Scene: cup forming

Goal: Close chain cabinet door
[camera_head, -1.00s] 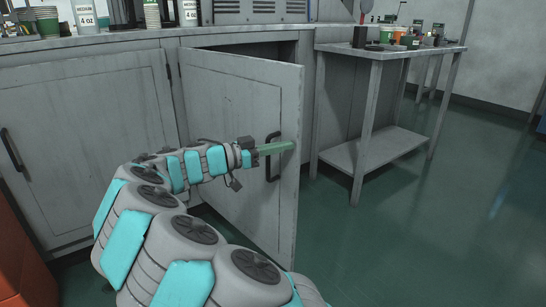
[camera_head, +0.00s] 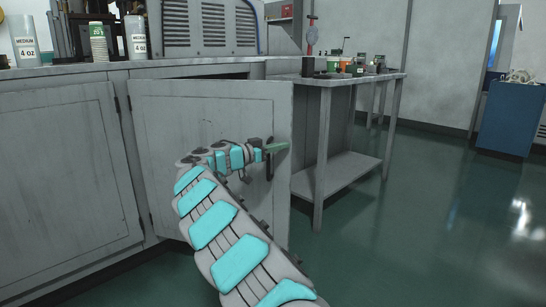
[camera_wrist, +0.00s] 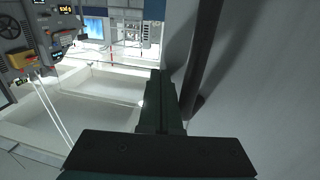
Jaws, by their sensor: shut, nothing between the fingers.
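The grey cabinet door (camera_head: 190,112) stands ajar, hinged at its left, with a dark gap showing above its top edge. Its black bar handle (camera_head: 269,165) is near the free right edge. My gripper (camera_head: 284,147), with green fingers, is at the upper part of the handle in front of the door. In the wrist view my gripper (camera_wrist: 160,88) is shut and empty, and the dark handle (camera_wrist: 204,55) runs beside it on the right, outside the fingers. I cannot tell whether the fingers touch the handle or door.
Another cabinet door (camera_head: 60,175) at left is shut. The counter (camera_head: 75,70) above carries cups and bottles. A metal side table (camera_head: 335,178) with a lower shelf stands right of the open door.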

